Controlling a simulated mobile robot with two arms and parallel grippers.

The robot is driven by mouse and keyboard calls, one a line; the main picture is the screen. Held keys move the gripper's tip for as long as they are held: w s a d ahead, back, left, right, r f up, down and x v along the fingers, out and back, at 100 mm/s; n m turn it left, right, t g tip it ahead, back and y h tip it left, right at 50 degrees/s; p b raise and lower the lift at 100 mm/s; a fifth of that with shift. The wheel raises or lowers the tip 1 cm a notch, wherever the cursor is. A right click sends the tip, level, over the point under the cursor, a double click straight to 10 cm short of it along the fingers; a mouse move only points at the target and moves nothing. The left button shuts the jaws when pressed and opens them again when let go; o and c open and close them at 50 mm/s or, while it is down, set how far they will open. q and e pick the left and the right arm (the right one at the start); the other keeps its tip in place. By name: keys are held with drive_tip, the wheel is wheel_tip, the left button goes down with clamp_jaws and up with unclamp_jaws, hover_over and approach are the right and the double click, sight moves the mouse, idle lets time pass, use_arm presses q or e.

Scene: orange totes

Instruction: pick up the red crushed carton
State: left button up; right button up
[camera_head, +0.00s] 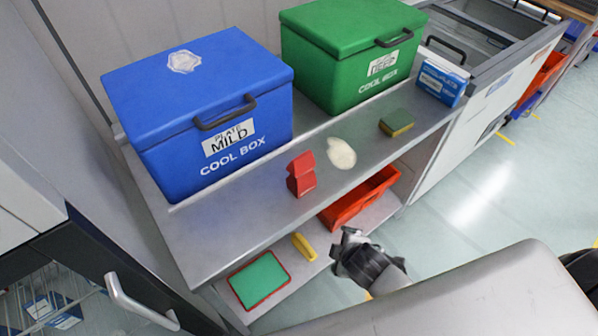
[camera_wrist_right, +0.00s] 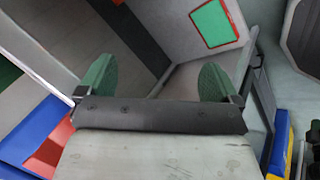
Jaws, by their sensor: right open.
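The red crushed carton (camera_head: 301,174) stands, dented at its middle, on the grey upper shelf (camera_head: 240,225) in front of the blue cool box. My right gripper (camera_head: 350,240) is in front of the shelf's front edge, below and to the right of the carton in the head view, and apart from it. In the right wrist view the right gripper (camera_wrist_right: 155,82) has its two green finger pads wide apart with nothing between them. My left gripper is not in view.
A blue cool box (camera_head: 205,110) and a green cool box (camera_head: 350,50) stand behind the carton. A cream spill-like patch (camera_head: 341,153), a sponge (camera_head: 396,123) and a blue-white box (camera_head: 442,78) lie to its right. A red-orange tote (camera_head: 360,198) and green tray (camera_head: 260,280) are below.

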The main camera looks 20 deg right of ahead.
drive_tip(key=w+r+n+t+y, duration=0.1)
drive_tip(key=w+r+n+t, duration=0.1)
drive_tip(key=w+r+n, duration=0.3)
drive_tip(key=w+r+n+t, duration=0.1)
drive_tip(key=r+n+t, duration=0.15)
drive_tip(key=n, duration=0.45)
drive_tip(key=n+t+y, duration=0.2)
drive_tip(key=n+y, duration=0.2)
drive_tip(key=n, duration=1.2)
approach(307, 185)
drive_tip(key=w+f, duration=0.2)
drive_tip(key=w, duration=0.1)
drive_tip(key=x, duration=0.3)
drive_tip(key=shift+w+a+f+g+p, duration=0.1)
drive_tip(key=shift+w+a+g+p, duration=0.15)
drive_tip(key=shift+w+p, duration=0.1)
drive_tip(key=w, duration=0.1)
drive_tip(key=w+a, duration=0.1)
drive_tip(key=w, duration=0.1)
drive_tip(key=w+a+f, duration=0.1)
drive_tip(key=shift+w+a+p, duration=0.15)
drive_tip(key=shift+p, duration=0.25)
drive_tip(key=shift+w+f, duration=0.1)
drive_tip(key=shift+w, duration=0.15)
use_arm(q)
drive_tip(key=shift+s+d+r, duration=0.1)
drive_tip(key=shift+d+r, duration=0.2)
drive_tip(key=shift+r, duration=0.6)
use_arm(e)
drive_tip(key=shift+c, duration=0.2)
